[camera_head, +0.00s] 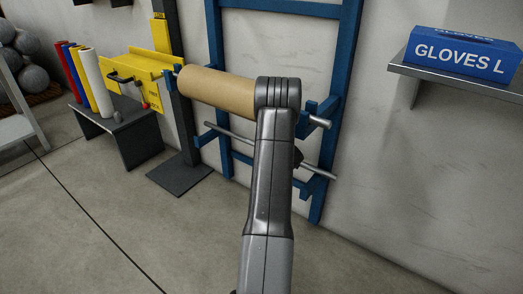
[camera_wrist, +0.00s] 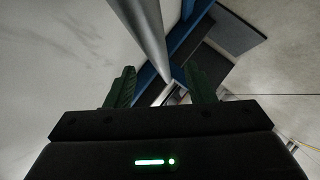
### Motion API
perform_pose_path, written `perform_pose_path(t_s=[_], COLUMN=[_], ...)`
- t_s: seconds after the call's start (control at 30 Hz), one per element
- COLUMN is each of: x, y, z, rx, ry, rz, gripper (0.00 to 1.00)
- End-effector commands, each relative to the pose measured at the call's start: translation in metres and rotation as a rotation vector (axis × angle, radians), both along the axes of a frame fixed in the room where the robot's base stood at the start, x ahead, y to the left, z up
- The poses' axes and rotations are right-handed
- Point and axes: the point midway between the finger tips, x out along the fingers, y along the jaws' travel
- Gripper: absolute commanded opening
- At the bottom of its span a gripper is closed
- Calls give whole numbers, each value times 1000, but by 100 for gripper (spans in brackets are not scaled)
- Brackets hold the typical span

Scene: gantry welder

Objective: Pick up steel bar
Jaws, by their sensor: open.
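A thin grey steel bar (camera_head: 232,135) lies across the lower brackets of a blue wall rack (camera_head: 215,35) in the head view. Its middle is hidden behind my arm, and its right end sticks out past the rack. In the wrist view a grey bar (camera_wrist: 146,32) runs down from the top edge toward the gap between my fingers. My gripper (camera_wrist: 160,86) is open, with its two dark green fingers on either side of the bar's line. I cannot tell whether either finger touches it. In the head view my gripper is mostly hidden behind my arm.
A brown roll (camera_head: 215,91) on a rod hangs on the rack above the bar, partly behind my arm. A grey shelf (camera_head: 450,80) with a blue glove box (camera_head: 462,55) is at right. A dark table (camera_head: 125,135) with coloured rolls stands at left. The floor in front is clear.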

Motion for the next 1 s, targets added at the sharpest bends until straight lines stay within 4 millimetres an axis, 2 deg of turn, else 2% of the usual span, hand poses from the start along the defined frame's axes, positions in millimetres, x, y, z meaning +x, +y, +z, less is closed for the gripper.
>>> perform_pose_path(t_s=[0.03,0.2,0.5,0.57,0.77,1.0], x=[8,26,31,31,31,31], y=[3,10,12,12,12,12], z=[-9,-15,-15,-15,-15,-13], rx=[0,-1,0,0,0,1], ry=[-2,0,1,1,1,-3], rz=[2,2,1,1,1,0], gripper=[49,49,49,39,0,0])
